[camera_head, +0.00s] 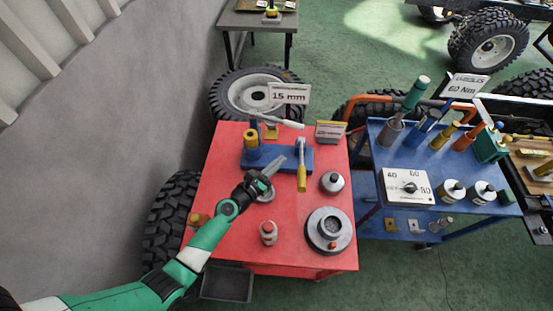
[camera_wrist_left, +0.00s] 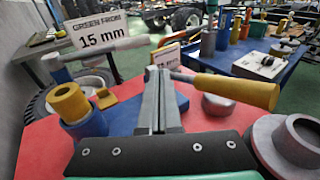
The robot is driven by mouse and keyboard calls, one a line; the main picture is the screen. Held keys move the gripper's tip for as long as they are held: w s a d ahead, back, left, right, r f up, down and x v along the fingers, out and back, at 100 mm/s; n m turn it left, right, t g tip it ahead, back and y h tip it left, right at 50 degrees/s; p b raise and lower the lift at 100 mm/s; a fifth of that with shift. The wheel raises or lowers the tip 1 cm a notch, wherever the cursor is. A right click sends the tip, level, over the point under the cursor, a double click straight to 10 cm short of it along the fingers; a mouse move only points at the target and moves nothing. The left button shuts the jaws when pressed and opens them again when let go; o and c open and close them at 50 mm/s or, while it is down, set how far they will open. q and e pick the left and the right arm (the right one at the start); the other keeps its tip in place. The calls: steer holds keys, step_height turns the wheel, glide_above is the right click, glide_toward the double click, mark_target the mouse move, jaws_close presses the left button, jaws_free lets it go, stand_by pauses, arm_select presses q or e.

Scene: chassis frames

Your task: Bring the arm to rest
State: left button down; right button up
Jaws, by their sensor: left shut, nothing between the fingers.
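My left gripper (camera_head: 273,168) is over the middle of the red cart top (camera_head: 230,150), with its arm coming in from the lower left. In the left wrist view my left gripper (camera_wrist_left: 160,85) shows its two grey fingers closed together with nothing between them. The fingertips point towards a blue block (camera_head: 262,158), which bears a yellow and blue cylinder (camera_head: 251,138) on its left and a yellow-handled tool (camera_head: 301,178) on its right. The blue block also shows in the left wrist view (camera_wrist_left: 200,105). I cannot tell the gap between fingertips and block. My right gripper is not in view.
On the red cart stand a round grey base (camera_head: 318,243), a small bottle (camera_head: 268,234) and a silver dome (camera_head: 332,182). A sign (camera_head: 289,94) reads 15 mm. A blue cart (camera_head: 400,160) with tools stands to the right. A grey wall (camera_head: 120,110) is at left.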

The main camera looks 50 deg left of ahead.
arm_select(q)
steer(key=shift+s+d, duration=0.2)
steer(key=shift+s, duration=0.3)
